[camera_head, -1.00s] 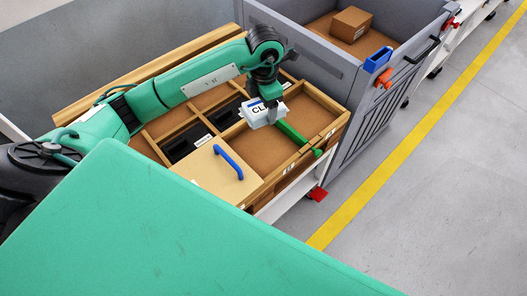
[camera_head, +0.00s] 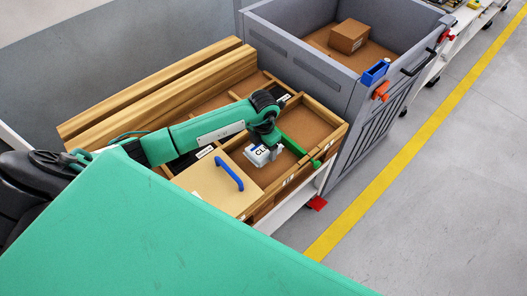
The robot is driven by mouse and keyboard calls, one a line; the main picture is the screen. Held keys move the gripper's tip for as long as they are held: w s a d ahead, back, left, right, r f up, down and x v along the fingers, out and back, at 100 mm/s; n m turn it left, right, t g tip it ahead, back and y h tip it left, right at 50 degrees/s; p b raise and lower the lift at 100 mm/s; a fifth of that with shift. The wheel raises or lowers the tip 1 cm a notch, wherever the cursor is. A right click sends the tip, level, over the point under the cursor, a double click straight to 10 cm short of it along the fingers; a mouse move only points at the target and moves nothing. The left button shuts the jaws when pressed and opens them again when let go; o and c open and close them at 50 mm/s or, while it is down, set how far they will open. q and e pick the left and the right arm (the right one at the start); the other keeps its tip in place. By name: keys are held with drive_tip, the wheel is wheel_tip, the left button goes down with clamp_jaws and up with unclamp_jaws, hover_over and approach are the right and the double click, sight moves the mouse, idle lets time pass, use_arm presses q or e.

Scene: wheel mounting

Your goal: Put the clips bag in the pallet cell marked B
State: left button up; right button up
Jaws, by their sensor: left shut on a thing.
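The clips bag (camera_head: 259,156) is a small white packet with dark "CL" lettering. My left gripper (camera_head: 271,147) is shut on it. The bag is at a front cell of the wooden pallet (camera_head: 340,133), between a tan lid with a blue handle and a green bar. I cannot tell whether it touches the cell floor. Small white labels (camera_head: 289,181) sit on the pallet's front edge, too small to read, so I cannot tell which cell is B. My right gripper is not in view.
The tan lid (camera_head: 205,185) with its blue handle (camera_head: 229,170) covers the near left cell. A grey bin (camera_head: 300,70) holding a cardboard box (camera_head: 349,36) stands behind right.

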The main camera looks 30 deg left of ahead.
sight(264, 155)
use_arm(q)
wheel_tip(264, 155, down, 4)
drive_tip(key=shift+f+p, duration=0.1)
drive_tip(key=shift+p, duration=0.25)
drive_tip(key=shift+f, duration=0.1)
drive_tip(key=shift+f, duration=0.15)
drive_tip(key=o, duration=1)
